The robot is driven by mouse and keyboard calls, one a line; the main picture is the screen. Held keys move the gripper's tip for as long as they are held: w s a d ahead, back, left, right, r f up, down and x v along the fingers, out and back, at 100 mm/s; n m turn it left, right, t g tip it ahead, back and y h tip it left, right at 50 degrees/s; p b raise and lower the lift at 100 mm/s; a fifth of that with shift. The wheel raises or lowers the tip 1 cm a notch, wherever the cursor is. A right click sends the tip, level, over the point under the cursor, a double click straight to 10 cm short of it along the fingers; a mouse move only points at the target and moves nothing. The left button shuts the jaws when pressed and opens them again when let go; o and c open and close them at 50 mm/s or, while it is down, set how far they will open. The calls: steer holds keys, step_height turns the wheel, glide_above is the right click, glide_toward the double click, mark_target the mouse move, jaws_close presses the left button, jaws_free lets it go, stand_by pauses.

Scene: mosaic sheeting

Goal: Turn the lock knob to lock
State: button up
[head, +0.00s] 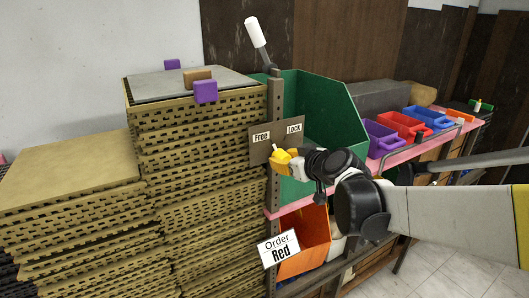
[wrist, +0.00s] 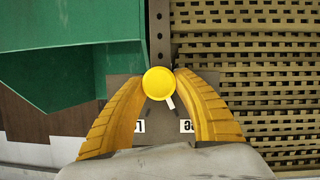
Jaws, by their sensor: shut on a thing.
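The lock plate (head: 261,153) is a brown panel on a metal post, with a "Free" label (head: 261,137) on the left and a "Lock" label (head: 294,128) on the right. The round yellow knob (wrist: 159,82) has a white pointer (wrist: 170,103). In the head view the pointer (head: 274,147) is tilted up, slightly toward the "Free" side. My gripper (head: 281,157) is at the plate below the labels, with its yellow fingers around the knob. In the wrist view my gripper (wrist: 161,80) is shut on the knob from both sides. The labels are upside down there and partly hidden by the fingers.
Stacked slotted tan crates (head: 205,160) stand left of the post. A green bin (head: 330,120) is behind the plate. An orange bin (head: 308,240) and an "Order Red" sign (head: 279,249) are below. A lever with a white handle (head: 254,32) rises above the post.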

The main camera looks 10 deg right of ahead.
steer(key=m+y+b, duration=0.2)
steer(key=m+b, duration=0.1)
steer(key=m, duration=0.1)
steer(key=shift+d+f+g, duration=0.15)
steer(key=shift+g, duration=0.25)
steer(key=shift+m+y+b, duration=1.2)
steer(key=shift+m+b, duration=0.1)
steer(key=shift+c, duration=0.2)
steer(key=shift+o, duration=0.2)
steer(key=o, duration=1.2)
steer(key=shift+w, duration=0.1)
steer(key=shift+c, duration=0.2)
steer(key=v, duration=1.2)
